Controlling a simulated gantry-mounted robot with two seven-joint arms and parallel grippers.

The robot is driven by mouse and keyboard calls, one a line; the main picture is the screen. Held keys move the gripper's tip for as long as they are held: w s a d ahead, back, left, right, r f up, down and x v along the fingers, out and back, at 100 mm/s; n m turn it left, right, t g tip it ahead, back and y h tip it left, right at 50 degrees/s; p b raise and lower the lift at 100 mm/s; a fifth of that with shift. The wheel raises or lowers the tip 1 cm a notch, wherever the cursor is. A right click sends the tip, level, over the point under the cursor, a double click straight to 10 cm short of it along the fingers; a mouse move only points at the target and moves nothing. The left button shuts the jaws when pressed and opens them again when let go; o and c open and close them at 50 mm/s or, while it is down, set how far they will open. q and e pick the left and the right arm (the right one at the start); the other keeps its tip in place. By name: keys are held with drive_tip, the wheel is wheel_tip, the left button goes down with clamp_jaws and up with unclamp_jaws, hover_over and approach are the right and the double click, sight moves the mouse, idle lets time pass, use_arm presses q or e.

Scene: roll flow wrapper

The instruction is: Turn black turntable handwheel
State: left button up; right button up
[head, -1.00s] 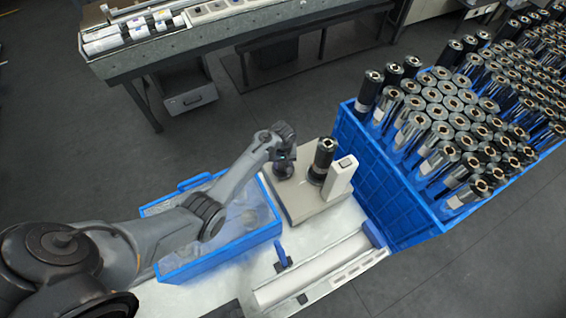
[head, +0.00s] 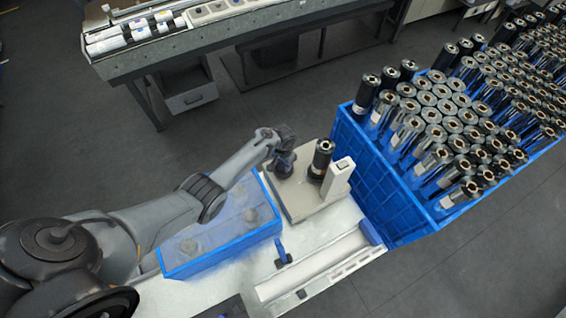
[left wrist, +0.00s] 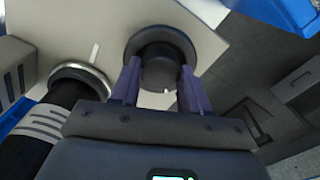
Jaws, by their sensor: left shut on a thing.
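The black turntable handwheel (left wrist: 160,48) is a round dark disc with a raised knob, on a beige plate. In the left wrist view, my left gripper (left wrist: 159,82) has its two purple fingers on either side of the knob, shut on it. In the head view, my left gripper (head: 283,160) comes down on the left part of the beige turntable base (head: 297,207) and mostly covers the handwheel. A black film roll (head: 320,160) stands upright to its right on the base; it also shows in the left wrist view (left wrist: 68,108). My right gripper is not in view.
A white post (head: 338,180) stands right of the roll. A blue crate (head: 385,190) packed with upright rolls is at the right. A blue tray (head: 222,258) lies under my left arm. A white roller (head: 310,268) is in front. A long bench (head: 200,42) stands behind.

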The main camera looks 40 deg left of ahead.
use_arm(q)
drive_tip(key=shift+m, duration=0.5)
drive_tip(key=o, duration=1.1)
drive_tip(key=shift+c, duration=0.2)
drive_tip(key=shift+r+p, duration=0.4)
drive_tip(key=shift+r, duration=0.25)
wheel_tip(320, 180, up, 10)
drive_tip(key=p, duration=0.2)
drive_tip(key=shift+f+p, duration=0.25)
drive_tip(key=shift+p, duration=0.05)
